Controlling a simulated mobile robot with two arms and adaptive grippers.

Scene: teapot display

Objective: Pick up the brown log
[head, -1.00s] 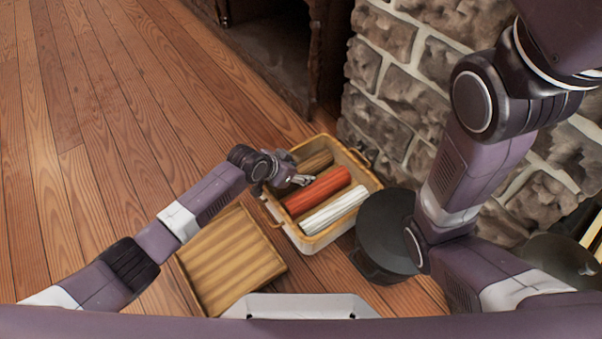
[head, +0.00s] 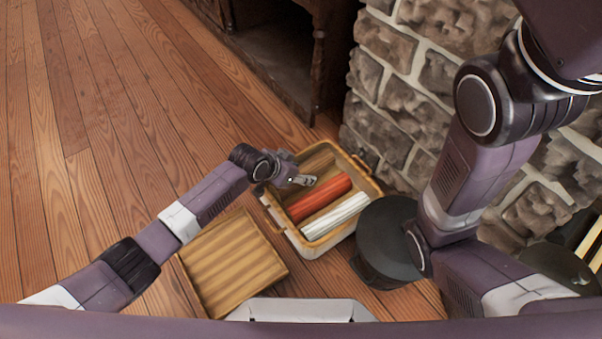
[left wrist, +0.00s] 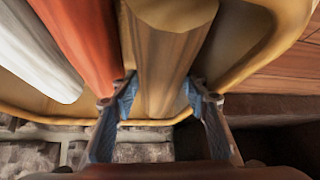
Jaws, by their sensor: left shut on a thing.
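The brown log (head: 319,160) lies at the far side of a cream-and-yellow bin (head: 317,249), beside a red log (head: 320,198) and a white log (head: 336,215). My left gripper (head: 306,180) is down at the bin, over the brown log, and partly hides it. In the left wrist view its two blue-padded fingers (left wrist: 159,95) stand on either side of the brown log (left wrist: 165,60), shut on it. The log still appears inside the bin. My right gripper is not in view.
A tan ribbed tray or lid (head: 232,262) lies on the wooden floor at the bin's near left. A dark round stool (head: 388,240) stands close to its right. A stone wall (head: 410,90) rises behind. Floor at the left is open.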

